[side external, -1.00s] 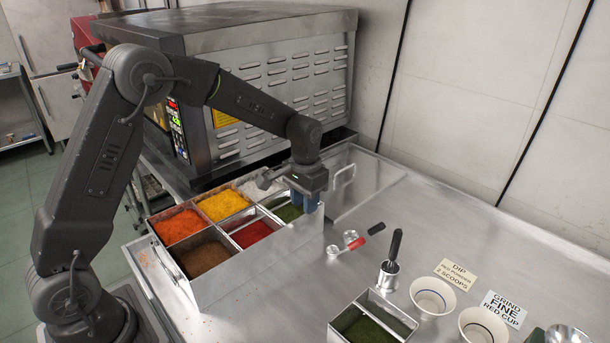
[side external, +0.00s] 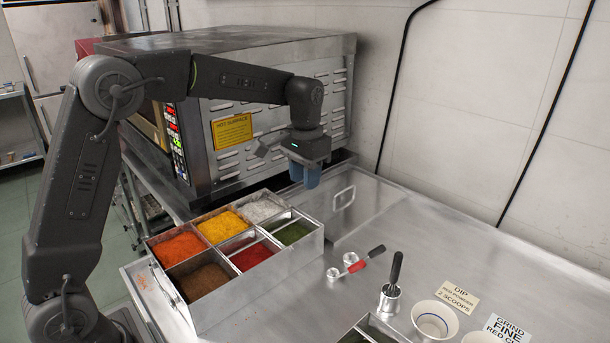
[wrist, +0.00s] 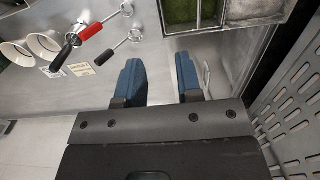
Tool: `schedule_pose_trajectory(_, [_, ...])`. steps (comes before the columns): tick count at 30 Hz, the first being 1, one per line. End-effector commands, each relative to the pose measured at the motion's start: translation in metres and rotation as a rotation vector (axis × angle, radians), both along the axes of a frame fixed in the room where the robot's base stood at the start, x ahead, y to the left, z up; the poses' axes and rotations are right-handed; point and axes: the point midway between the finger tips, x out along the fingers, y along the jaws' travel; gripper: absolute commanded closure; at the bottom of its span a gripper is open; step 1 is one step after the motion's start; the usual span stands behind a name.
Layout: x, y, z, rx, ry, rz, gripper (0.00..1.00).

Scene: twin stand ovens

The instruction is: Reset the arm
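My gripper (side external: 305,178) hangs in the air, fingers down, above the far right corner of the spice box and beside the oven. In the wrist view my gripper (wrist: 160,80) has its two blue fingers apart with nothing between them, so it is open and empty. The spice box (side external: 229,284) holds several compartments of orange, yellow, white, brown, red and green powder. Its green compartment also shows at the top of the wrist view (wrist: 180,12).
The oven (side external: 270,125) with a hot-surface sign stands just behind my gripper. A metal lid (side external: 350,205) lies right of the box. Two scoops with red (side external: 356,266) and black (side external: 376,250) handles, a black-handled tool (side external: 394,275), a bowl (side external: 436,318) and a smaller tray (side external: 373,330) are on the table.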

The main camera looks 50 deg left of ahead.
Motion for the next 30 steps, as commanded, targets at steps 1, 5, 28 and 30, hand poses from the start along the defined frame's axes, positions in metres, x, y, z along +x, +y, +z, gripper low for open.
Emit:
schedule_pose_trajectory(1, [0.000, 0.000, 0.000, 0.000, 0.000, 0.000, 0.67])
schedule_pose_trajectory(5, [-0.006, -0.001, 0.006, 0.001, -0.014, 0.000, 0.67])
schedule_pose_trajectory(28, [-0.240, -0.032, 0.044, 0.003, -0.445, 0.000, 0.67])
schedule_pose_trajectory(30, [-0.252, -0.033, 0.037, 0.002, -0.470, 0.000, 0.67])
